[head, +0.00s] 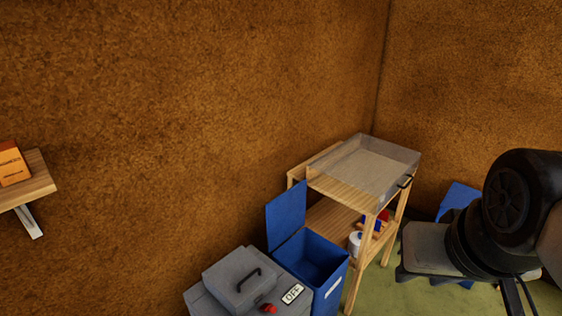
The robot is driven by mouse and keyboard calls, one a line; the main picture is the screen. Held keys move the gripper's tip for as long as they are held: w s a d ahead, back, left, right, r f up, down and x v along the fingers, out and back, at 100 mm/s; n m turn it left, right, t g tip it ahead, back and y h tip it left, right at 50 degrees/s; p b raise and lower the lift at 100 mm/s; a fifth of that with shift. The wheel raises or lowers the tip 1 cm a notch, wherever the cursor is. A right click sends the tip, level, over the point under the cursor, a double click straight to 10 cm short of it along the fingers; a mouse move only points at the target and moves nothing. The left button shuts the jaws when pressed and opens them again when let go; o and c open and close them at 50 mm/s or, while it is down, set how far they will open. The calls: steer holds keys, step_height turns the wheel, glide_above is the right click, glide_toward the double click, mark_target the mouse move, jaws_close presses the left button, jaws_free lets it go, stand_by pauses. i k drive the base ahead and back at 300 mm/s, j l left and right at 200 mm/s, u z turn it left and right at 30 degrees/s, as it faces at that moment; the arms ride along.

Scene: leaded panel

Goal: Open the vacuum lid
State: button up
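A grey box (210,304) stands at the bottom of the head view, cut off by the frame edge. On it is a raised grey lid (237,284) with a black handle (249,279); the lid looks shut. A red knob (270,309) and a white plate reading OFF (292,293) sit beside the lid. I take this box to be the vacuum, though no label says so. My gripper is not in view. Only a dark part of my arm (510,215) shows at the right, well apart from the box.
A blue bin (333,283) with its lid raised stands right of the box. Behind it is a wooden stand (355,285) with a clear, black-handled cover (375,165) and small items below. A wall shelf (38,184) holds an orange box (12,164). Green floor shows at right.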

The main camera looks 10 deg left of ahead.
mark_target(240, 280)
steer(key=u, duration=1.15)
steer(key=i+u, duration=0.2)
steer(key=u, duration=0.25)
steer(key=i+l+u, duration=0.15)
steer(key=u, duration=0.25)
steer(key=l, duration=0.1)
steer(key=i, duration=0.05)
